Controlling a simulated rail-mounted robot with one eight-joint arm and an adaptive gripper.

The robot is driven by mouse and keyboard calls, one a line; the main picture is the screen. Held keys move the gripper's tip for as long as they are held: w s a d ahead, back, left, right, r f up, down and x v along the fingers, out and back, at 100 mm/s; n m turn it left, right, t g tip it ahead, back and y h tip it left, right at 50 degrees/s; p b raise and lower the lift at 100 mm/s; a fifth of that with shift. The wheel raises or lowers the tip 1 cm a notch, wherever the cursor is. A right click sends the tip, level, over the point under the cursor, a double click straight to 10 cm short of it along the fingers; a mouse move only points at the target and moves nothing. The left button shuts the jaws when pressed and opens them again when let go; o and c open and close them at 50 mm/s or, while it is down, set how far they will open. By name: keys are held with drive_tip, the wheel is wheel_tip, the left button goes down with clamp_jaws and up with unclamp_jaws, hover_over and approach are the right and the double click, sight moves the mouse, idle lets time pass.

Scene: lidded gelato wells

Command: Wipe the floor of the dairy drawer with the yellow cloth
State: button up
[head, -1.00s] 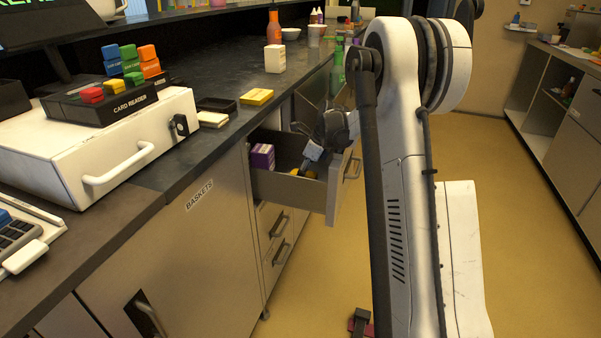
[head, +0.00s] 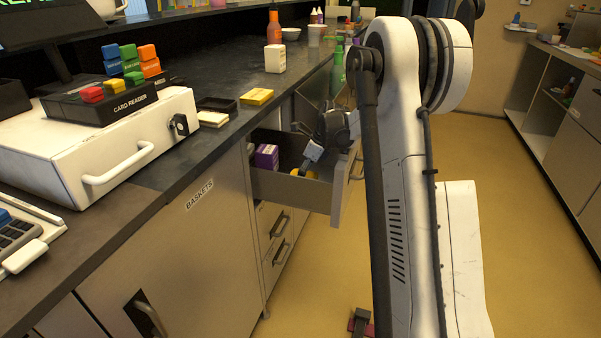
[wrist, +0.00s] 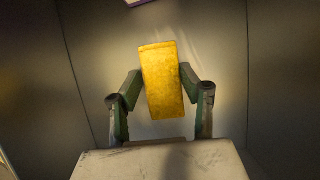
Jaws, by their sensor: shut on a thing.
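The yellow cloth (wrist: 164,80) is a thick rectangular block in the wrist view, gripped between the two fingers of my gripper (wrist: 160,85). The open dairy drawer (head: 290,187) shows in the head view, with my gripper (head: 309,165) reaching down into it. A bit of the yellow cloth (head: 311,174) shows low in the drawer beside the gripper. In the wrist view the cloth is over the pale drawer floor (wrist: 215,60); I cannot tell for sure whether it touches. The front wall hides part of the drawer floor in the head view.
A purple box (head: 266,157) stands in the drawer's left part; its edge shows at the top of the wrist view (wrist: 138,2). Drawer walls rise close on both sides. On the counter above are a yellow block (head: 257,97), a white carton (head: 274,58) and a cash drawer (head: 95,150).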

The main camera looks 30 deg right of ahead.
drive_tip(key=shift+r, duration=0.1)
drive_tip(key=shift+r+p, duration=0.55)
drive_tip(key=shift+r, duration=0.3)
